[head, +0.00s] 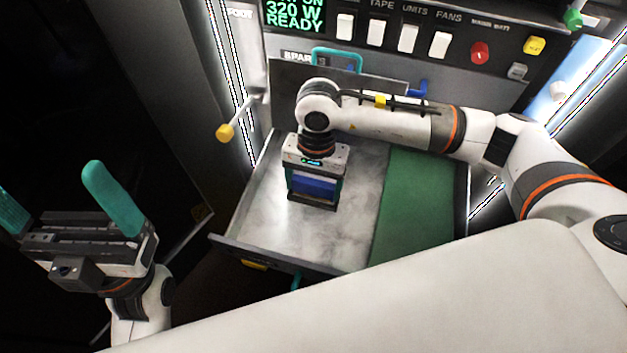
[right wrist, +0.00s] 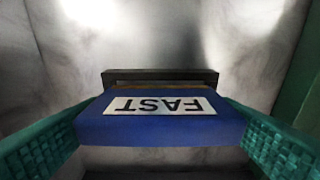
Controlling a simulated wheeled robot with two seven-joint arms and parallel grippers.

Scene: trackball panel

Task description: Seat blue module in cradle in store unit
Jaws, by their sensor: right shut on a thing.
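The blue module (head: 313,187) is between the teal fingers of my right gripper (head: 314,190), which is shut on it and points down into an open drawer. In the right wrist view the module (right wrist: 160,122) shows a white label reading FAST, upside down in the picture. The dark cradle (head: 312,203) is low around the module; its dark bar also shows beyond the module in the right wrist view (right wrist: 160,75). I cannot tell whether the module is fully down in it. My left gripper (head: 48,192) is open and empty at the far left.
The drawer (head: 260,215) has a bare grey floor, with a green mat (head: 415,205) on its right. Behind it stands a panel with white switches (head: 407,38), a red knob (head: 480,53) and a yellow button (head: 534,46). A yellow-tipped lever (head: 225,132) sticks out left of the drawer.

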